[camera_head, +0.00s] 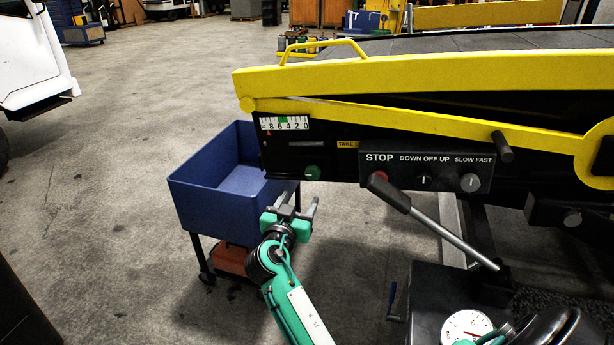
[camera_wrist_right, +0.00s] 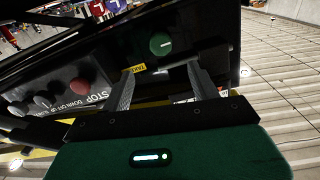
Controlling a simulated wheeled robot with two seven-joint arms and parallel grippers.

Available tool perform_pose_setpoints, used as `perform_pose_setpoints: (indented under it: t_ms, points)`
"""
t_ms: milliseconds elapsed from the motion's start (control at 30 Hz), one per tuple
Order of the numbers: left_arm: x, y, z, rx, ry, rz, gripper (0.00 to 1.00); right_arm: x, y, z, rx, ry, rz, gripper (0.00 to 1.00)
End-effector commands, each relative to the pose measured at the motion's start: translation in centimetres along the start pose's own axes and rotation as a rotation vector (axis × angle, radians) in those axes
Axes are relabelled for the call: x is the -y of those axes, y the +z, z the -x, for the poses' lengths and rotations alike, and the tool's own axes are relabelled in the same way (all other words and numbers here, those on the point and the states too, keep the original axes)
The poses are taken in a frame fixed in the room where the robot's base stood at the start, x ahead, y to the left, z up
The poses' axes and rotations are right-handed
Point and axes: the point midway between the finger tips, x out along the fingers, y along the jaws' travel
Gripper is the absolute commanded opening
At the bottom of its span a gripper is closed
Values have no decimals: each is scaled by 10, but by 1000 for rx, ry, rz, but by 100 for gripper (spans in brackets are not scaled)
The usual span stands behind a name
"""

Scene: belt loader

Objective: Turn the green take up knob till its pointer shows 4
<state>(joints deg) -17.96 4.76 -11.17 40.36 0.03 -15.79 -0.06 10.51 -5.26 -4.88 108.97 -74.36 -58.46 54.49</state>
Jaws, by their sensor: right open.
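The green take up knob (camera_head: 312,172) sits on the dark side panel of the loader, below the number scale. The white scale (camera_head: 285,123) reads 8 6 4 2 0, with a green band around 4 to 6. A small red pointer (camera_head: 269,133) shows near the 8. My right gripper (camera_head: 299,203) is open and empty, just below the knob and apart from it. In the right wrist view the knob (camera_wrist_right: 160,44) lies beyond the two spread fingertips (camera_wrist_right: 160,75), roughly between them. My left gripper is not in view.
A blue bin cart (camera_head: 205,195) stands left of the panel, close behind my right gripper. Right of the knob are the red STOP button (camera_head: 380,177) and two selector knobs. A lever with a black grip (camera_head: 388,192) juts out there. Open floor lies left.

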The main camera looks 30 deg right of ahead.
Motion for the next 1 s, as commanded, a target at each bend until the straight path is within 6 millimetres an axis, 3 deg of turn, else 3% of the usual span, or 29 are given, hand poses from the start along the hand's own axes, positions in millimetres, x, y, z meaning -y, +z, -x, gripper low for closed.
perform_pose_setpoints:
  t_ms: [267,500,700,967,1000]
  points:
    - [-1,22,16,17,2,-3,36,0,-5,-62,-2,1,5,61]
    - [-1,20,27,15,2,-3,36,1,-2,-101,0,-1,5,61]
    - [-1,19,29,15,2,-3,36,1,-1,-114,0,-2,2,61]
    - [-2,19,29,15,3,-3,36,1,0,-115,1,-2,2,61]
    - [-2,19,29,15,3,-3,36,1,0,-115,1,-2,2,57]
